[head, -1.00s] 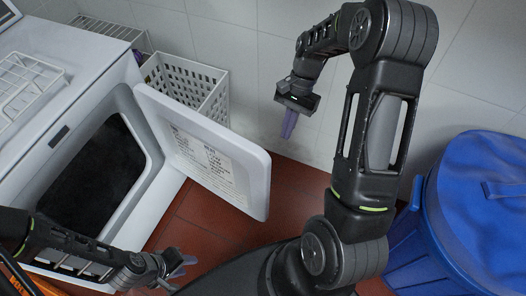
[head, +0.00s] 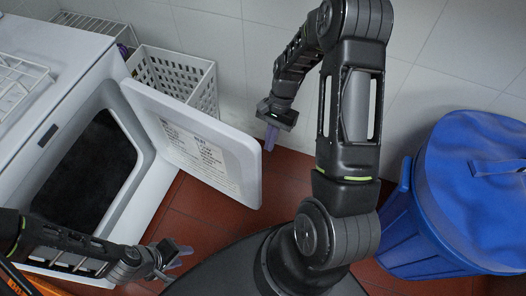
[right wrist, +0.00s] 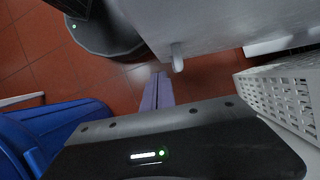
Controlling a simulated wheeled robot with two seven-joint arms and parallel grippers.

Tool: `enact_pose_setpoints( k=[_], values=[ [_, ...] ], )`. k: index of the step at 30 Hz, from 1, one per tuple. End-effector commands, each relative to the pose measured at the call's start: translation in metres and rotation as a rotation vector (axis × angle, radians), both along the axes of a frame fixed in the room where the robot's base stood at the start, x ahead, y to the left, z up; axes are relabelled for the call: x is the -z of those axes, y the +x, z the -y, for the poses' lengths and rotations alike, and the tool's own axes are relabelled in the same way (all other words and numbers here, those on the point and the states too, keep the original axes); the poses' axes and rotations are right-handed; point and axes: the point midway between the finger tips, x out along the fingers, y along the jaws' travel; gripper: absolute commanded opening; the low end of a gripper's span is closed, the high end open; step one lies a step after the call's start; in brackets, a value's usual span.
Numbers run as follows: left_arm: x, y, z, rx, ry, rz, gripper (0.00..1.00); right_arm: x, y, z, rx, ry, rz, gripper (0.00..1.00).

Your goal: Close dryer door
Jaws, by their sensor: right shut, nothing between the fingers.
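The white dryer (head: 150,205) stands at the left with its front opening dark inside. Its door (head: 205,145) is swung wide open, hinged at the far side, with a printed label on the inner face. My right gripper (head: 270,138) is shut and empty, just right of the door's free edge and apart from it in the head view. In the right wrist view its closed fingers (right wrist: 157,92) point toward the floor, with the door (right wrist: 225,25) beyond them at upper right. My left gripper (head: 180,258) is low in front of the dryer; its fingers look parted, with nothing between them.
A white slatted basket (head: 175,78) stands behind the door near the tiled wall (head: 215,35). A blue lidded bin (head: 450,200) stands at the right. A white wire rack (head: 18,82) lies on the dryer top. Red floor (head: 205,215) is clear below the door.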

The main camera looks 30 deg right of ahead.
Motion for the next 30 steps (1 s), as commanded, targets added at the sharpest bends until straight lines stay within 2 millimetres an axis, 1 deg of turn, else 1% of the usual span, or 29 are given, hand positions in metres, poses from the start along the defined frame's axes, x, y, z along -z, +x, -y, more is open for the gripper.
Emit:
enact_pose_setpoints(
  k=[1,3,6,9,13,24,27,30],
  values=[
    [-0.002,0.000,0.000,0.000,0.000,0.000,0.35,0.009,-0.003,-0.004,0.000,0.002,-0.005,0.00],
    [-0.009,0.000,0.000,-0.001,0.001,-0.001,0.35,0.005,-0.008,-0.015,-0.002,0.002,-0.001,0.00],
    [-0.013,-0.001,0.000,0.000,0.002,-0.003,0.35,0.005,-0.013,-0.027,-0.002,0.000,0.001,0.00],
    [-0.014,-0.001,-0.001,-0.001,0.002,-0.004,0.35,0.006,-0.017,-0.035,-0.002,0.000,0.001,0.00],
    [-0.014,-0.001,-0.001,-0.001,0.002,-0.004,0.35,0.007,-0.019,-0.039,0.000,-0.001,0.000,0.00],
    [-0.014,-0.001,-0.001,-0.002,0.002,-0.004,0.35,0.008,-0.019,-0.040,0.000,-0.001,0.000,0.00],
    [-0.014,-0.001,-0.001,-0.002,0.002,-0.004,0.35,0.008,-0.018,-0.045,0.003,-0.001,0.000,0.00],
    [-0.014,-0.001,-0.001,-0.001,0.002,-0.004,0.35,0.008,-0.017,-0.056,0.007,-0.001,0.001,0.00]
  ],
)
